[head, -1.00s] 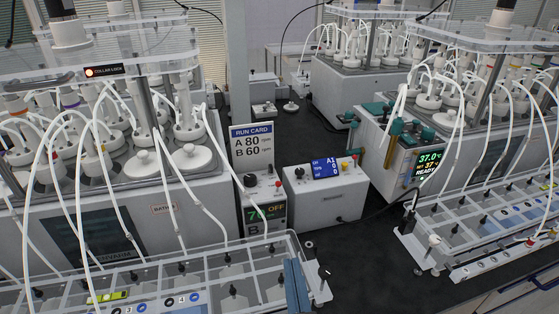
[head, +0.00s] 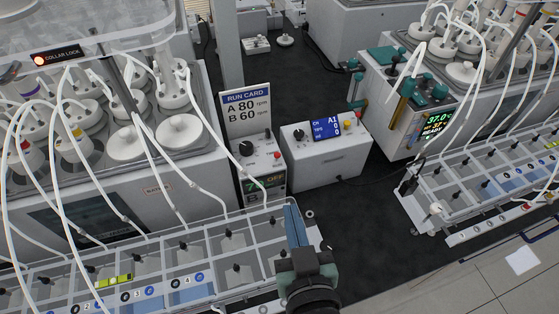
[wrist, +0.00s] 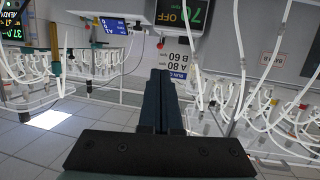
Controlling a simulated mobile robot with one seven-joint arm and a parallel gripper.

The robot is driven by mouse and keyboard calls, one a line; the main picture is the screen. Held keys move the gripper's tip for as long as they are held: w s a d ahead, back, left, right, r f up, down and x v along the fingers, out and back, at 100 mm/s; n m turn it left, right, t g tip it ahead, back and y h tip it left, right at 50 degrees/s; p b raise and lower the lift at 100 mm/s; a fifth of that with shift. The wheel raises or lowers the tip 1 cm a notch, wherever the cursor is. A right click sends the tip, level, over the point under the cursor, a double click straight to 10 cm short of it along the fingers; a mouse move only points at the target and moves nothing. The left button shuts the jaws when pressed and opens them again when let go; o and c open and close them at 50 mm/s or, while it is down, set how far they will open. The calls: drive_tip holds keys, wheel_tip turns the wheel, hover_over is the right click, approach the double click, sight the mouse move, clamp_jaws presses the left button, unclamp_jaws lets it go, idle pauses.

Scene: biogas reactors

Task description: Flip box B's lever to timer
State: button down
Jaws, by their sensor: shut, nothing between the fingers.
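Box B (head: 262,170) is a small pale box in the middle, with a dark display reading a number in the 70s and "OFF" above the letter B. A black knob (head: 246,148) and a red button (head: 278,155) are on its upper part. The lever is too small to make out for certain. My gripper (head: 307,262) is at the bottom, in front of and below box B, apart from it. In the wrist view, which is upside down, my gripper's fingers (wrist: 159,75) are shut and empty, with box B's display (wrist: 182,14) beyond them.
The run card (head: 247,105) stands behind box B. A white box with a blue screen (head: 326,128) is just right of it. A clear rack (head: 205,262) with tubes lies in front at left, another rack (head: 490,185) at right. Dark bench between is clear.

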drive_tip(key=p, duration=0.3)
approach(278, 156)
drive_tip(key=x, duration=0.5)
drive_tip(key=shift+w+a, duration=0.1)
drive_tip(key=shift+x, duration=0.8)
drive_tip(key=shift+p, duration=0.4)
